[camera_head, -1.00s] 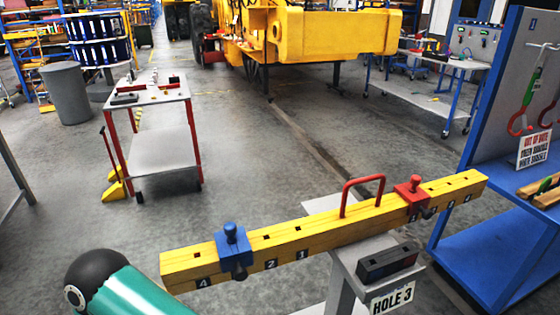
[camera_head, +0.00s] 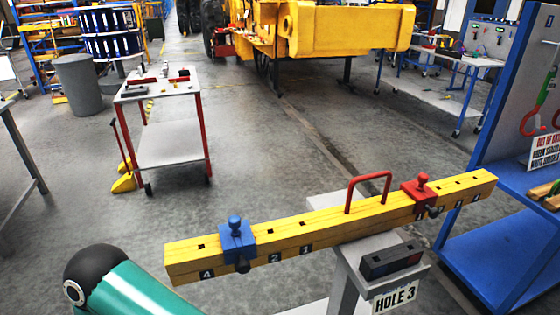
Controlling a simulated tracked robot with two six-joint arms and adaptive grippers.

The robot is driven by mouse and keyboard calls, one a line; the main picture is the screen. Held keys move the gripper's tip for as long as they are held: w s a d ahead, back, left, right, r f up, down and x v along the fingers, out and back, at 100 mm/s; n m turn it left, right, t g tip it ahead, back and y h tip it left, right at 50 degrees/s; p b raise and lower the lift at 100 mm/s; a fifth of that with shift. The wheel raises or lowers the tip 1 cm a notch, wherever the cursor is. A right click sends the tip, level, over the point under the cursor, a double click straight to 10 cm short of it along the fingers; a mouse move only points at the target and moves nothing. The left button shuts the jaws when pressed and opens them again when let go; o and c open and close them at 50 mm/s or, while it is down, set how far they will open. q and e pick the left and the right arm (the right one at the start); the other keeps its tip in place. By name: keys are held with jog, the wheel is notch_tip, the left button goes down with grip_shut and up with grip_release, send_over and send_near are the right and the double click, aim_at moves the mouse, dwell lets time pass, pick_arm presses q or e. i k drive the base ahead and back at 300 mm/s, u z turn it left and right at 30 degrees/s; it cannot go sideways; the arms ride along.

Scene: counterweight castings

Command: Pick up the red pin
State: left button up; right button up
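The red pin (camera_head: 422,180) stands upright with its round knob on top of the red block (camera_head: 420,193). That block straddles the yellow beam (camera_head: 325,222) toward its right end. A dark knob sticks out of the block's front. A matching blue pin (camera_head: 235,224) stands in the blue block (camera_head: 237,240) near the beam's left end. A red handle (camera_head: 369,174) arches over the beam just left of the red block. Neither gripper is in view. A green arm link of mine with a black end shows at the lower left, well away from the red pin.
The beam rests on a grey stand with a dark box (camera_head: 391,260) and a "HOLE 3" sign (camera_head: 394,298). A blue rack (camera_head: 493,238) stands close on the right. A red-legged cart (camera_head: 167,140) stands behind on the left. Open floor lies between.

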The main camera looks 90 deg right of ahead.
aim_at(422, 178)
jog(key=k, duration=0.9)
jog(key=z, duration=1.1)
jog(key=k, duration=1.3)
jog(key=z, duration=1.1)
jog(key=i, duration=1.1)
jog(key=z, duration=0.1)
